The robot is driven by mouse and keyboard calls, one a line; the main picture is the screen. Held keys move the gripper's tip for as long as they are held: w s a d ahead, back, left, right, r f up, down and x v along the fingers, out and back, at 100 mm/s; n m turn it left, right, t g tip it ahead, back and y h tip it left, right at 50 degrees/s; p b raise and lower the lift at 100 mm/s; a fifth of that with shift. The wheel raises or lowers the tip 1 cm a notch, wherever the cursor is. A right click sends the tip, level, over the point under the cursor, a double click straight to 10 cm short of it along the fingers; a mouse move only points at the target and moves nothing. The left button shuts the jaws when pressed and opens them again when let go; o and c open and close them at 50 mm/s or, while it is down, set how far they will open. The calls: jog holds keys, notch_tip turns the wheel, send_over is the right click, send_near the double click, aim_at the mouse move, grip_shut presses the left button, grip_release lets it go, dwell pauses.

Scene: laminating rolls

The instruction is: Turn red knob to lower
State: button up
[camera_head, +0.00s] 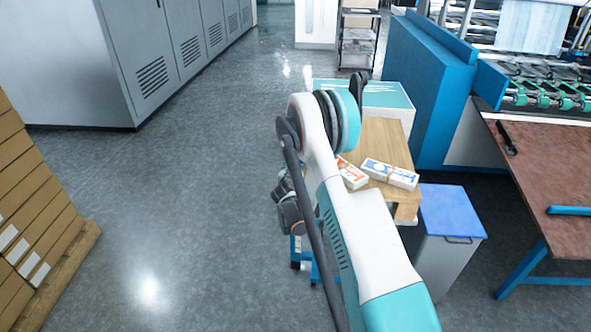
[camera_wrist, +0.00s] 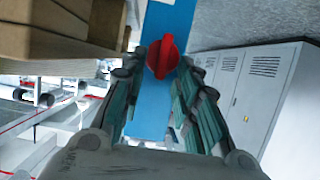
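The red knob (camera_wrist: 162,57) shows in the wrist view on a blue panel (camera_wrist: 168,18). Its raised grip bar stands nearly upright in the picture. My gripper (camera_wrist: 160,74) is open, with one finger on each side of the knob in the picture. Gaps show between the knob and both fingers, and I see no contact. How far the fingertips are from the panel is hard to tell. In the head view the knob is not visible, and my own arm covers much of the area around the wooden table.
The wooden table (camera_head: 383,138) holds small boxes (camera_head: 390,173). A bin with a blue lid (camera_head: 451,211) stands right of it, near a brown-topped bench (camera_head: 540,165). Grey cabinets (camera_head: 130,50) and stacked cartons (camera_head: 30,190) stand left. Floor between them and my arm is clear.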

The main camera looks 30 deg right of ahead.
grip_shut()
